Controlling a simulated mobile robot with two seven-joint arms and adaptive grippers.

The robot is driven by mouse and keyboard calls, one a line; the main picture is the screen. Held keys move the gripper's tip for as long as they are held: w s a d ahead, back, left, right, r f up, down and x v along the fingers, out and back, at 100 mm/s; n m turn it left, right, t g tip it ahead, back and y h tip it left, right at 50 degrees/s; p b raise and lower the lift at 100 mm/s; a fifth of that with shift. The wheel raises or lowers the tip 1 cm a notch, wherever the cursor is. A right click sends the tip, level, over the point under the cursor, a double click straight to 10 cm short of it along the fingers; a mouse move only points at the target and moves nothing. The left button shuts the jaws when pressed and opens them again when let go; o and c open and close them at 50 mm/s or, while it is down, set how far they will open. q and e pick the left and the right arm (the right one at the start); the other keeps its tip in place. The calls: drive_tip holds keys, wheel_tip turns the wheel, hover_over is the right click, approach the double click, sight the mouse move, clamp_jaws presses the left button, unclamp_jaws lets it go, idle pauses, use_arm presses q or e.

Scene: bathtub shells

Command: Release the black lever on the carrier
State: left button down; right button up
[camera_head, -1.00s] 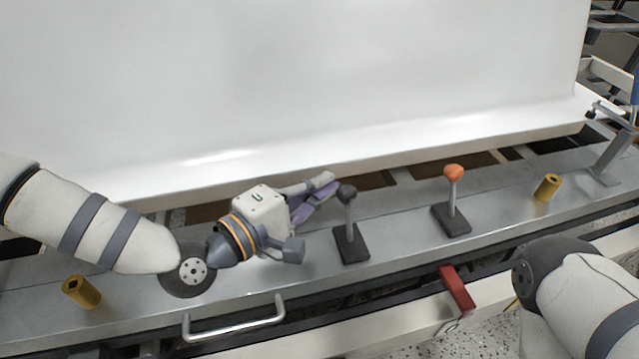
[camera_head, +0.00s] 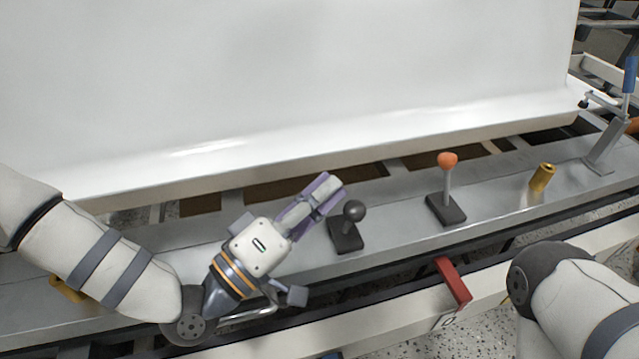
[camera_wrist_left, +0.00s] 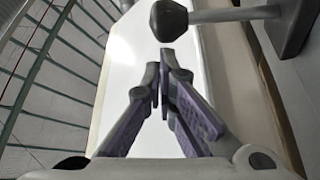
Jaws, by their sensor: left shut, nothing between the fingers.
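The black lever (camera_head: 353,212) stands on its dark base plate on the grey carrier rail (camera_head: 400,222), right of centre in the head view. Its shaft looks short there, tilted toward my side. My left gripper (camera_head: 330,186) is shut and empty, with its fingertips just behind and left of the lever knob, apart from it in the head view. In the left wrist view the lever's round knob (camera_wrist_left: 168,20) and shaft show at the top, just beyond the closed fingertips (camera_wrist_left: 168,75). My right gripper is out of view; only my right arm shows.
An orange-knobbed lever (camera_head: 447,162) stands upright to the right, with a brass cylinder (camera_head: 541,178) beyond it. A red handle (camera_head: 453,283) sits on the front edge. The large white shell (camera_head: 300,80) rises behind the rail. A blue-handled clamp (camera_head: 629,78) stands far right.

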use_arm(q)
drive_tip(key=shift+s+d+f+m+h, duration=0.1)
drive_tip(key=shift+s+d+m+h, duration=0.15)
drive_tip(key=shift+s, duration=0.25)
drive_tip(key=shift+s+d+m+h, duration=0.1)
drive_tip(key=shift+s+m+h, duration=0.05)
drive_tip(key=shift+s+m, duration=0.3)
drive_tip(key=shift+s, duration=0.1)
drive_tip(key=shift+f, duration=0.1)
